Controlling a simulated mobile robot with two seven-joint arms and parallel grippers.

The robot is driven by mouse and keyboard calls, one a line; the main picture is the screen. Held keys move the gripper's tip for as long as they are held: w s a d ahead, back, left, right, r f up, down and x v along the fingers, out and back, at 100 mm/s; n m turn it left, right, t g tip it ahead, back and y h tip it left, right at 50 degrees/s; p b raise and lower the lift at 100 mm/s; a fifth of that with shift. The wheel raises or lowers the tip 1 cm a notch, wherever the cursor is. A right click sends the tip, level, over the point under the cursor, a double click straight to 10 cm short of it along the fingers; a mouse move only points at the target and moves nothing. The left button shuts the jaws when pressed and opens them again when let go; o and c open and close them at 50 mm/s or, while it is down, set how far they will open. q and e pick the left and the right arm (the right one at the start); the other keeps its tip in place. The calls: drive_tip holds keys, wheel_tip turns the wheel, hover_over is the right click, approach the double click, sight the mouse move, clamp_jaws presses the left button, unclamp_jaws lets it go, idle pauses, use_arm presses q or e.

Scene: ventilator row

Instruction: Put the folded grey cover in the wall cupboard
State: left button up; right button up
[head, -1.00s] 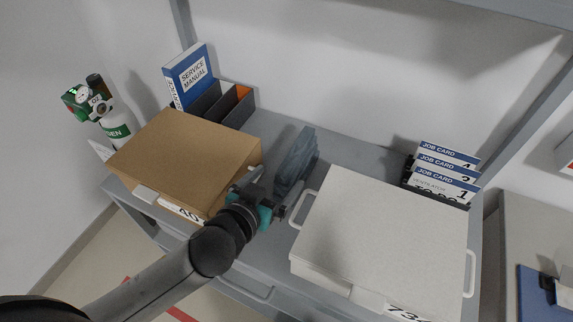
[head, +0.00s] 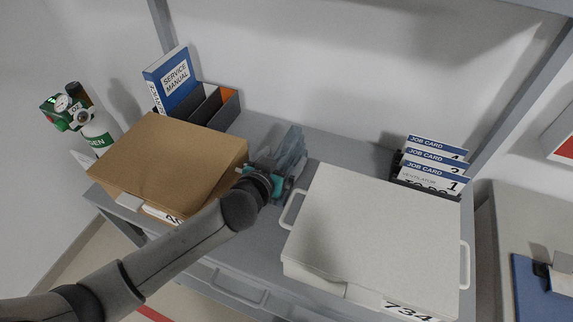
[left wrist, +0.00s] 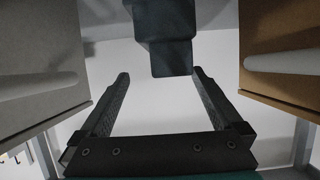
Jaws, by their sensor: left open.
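The folded grey cover (head: 293,148) is a blue-grey upright bundle on the grey bench, between a brown box and a white case. My left gripper (head: 280,174) is at its near side and partly hides its lower part. In the left wrist view the cover (left wrist: 170,38) comes in from the top. Its end reaches between the tips of the two open fingers (left wrist: 160,74), with a gap on each side. The wall cupboard cannot be made out. My right gripper is not in view.
The brown box (head: 170,158) stands close left of my gripper. The white case (head: 375,225) with side handles stands close right. A file holder (head: 215,108) with a service manual (head: 172,80) is behind the box. Job cards (head: 435,165) stand behind the case.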

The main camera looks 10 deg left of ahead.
sight(286, 153)
use_arm(q)
drive_tip(key=shift+b+x, duration=0.35)
drive_tip(key=shift+x, duration=1.65)
drive_tip(key=shift+a, duration=0.1)
drive_tip(key=shift+c, duration=0.4)
clamp_jaws()
